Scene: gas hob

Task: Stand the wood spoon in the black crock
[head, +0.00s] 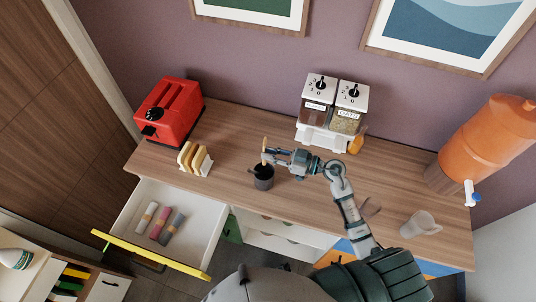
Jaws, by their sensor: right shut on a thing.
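The black crock (263,182) stands on the wooden counter near its front edge, left of centre. My right gripper (269,156) reaches in from the right and is shut on the wood spoon (264,145). The spoon is roughly upright, its pale upper end showing above the fingers. The spoon and fingertips are over the crock's mouth. Whether the spoon's lower end is inside the crock or just above it I cannot tell. My left gripper is not in view.
A toast rack (194,158) and a red toaster (170,110) stand to the left. A dispenser (331,112) is behind, an orange urn (482,150) and a pale jug (420,224) to the right. An open drawer (165,222) juts out at front left.

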